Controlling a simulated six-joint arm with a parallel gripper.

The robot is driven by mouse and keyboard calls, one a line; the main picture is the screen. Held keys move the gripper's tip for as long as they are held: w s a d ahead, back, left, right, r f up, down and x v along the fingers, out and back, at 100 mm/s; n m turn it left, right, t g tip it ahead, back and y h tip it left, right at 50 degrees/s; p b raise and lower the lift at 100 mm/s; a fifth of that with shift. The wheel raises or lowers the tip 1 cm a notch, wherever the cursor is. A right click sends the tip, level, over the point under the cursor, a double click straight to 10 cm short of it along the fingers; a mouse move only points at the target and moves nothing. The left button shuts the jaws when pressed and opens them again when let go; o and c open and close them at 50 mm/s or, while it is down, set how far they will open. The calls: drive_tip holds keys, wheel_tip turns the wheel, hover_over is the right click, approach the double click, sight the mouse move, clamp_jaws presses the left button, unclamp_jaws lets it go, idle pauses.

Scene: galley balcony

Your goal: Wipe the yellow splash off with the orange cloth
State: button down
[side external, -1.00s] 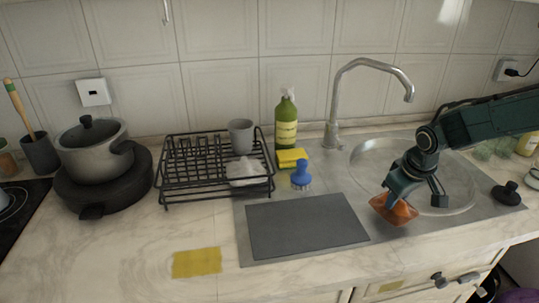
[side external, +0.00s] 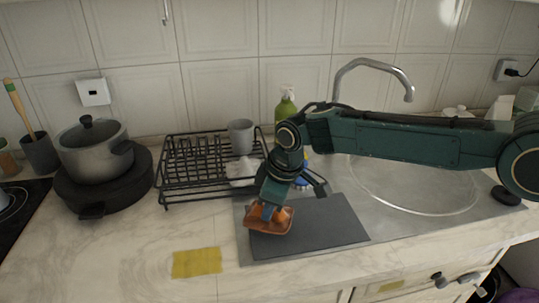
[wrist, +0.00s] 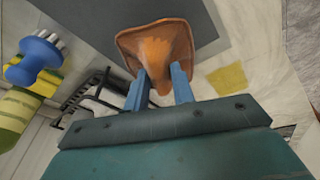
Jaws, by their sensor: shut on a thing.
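The orange cloth (side external: 277,224) is in my gripper (side external: 267,210), held over the left part of the grey mat. In the wrist view the cloth (wrist: 158,45) is pinched between the two blue fingers of my gripper (wrist: 160,80) and spreads out beyond them. The yellow splash (side external: 197,262) is a flat, roughly square patch on the marble counter, left of the mat and near the front edge. It also shows in the wrist view (wrist: 228,77), to the right of the cloth and apart from it.
The grey mat (side external: 325,225) lies beside the sink (side external: 440,195). A black dish rack (side external: 180,180) with a grey cup (side external: 240,137) stands behind. A blue brush (wrist: 38,58) and a green bottle (side external: 285,105) are partly hidden by my arm. Counter around the splash is clear.

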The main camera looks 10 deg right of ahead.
drive_tip(key=s+a+n, duration=0.1)
drive_tip(key=a, duration=0.2)
drive_tip(key=s+a+n, duration=0.1)
drive_tip(key=s+a, duration=0.1)
drive_tip(key=a, duration=0.2)
drive_tip(key=s+a+n+g, duration=0.1)
drive_tip(key=s+a+n, duration=0.1)
drive_tip(key=a, duration=0.1)
drive_tip(key=shift+s+a+r+y, duration=0.1)
drive_tip(key=shift+a+r+y, duration=0.05)
drive_tip(key=shift+a+y, duration=0.25)
drive_tip(key=shift+s+a+n, duration=0.5)
drive_tip(key=shift+a, duration=0.15)
drive_tip(key=shift+f, duration=1.6)
drive_tip(key=shift+f, duration=0.7)
drive_tip(key=shift+w, duration=0.2)
drive_tip(key=shift+w+r, duration=0.1)
drive_tip(key=shift+w, duration=0.45)
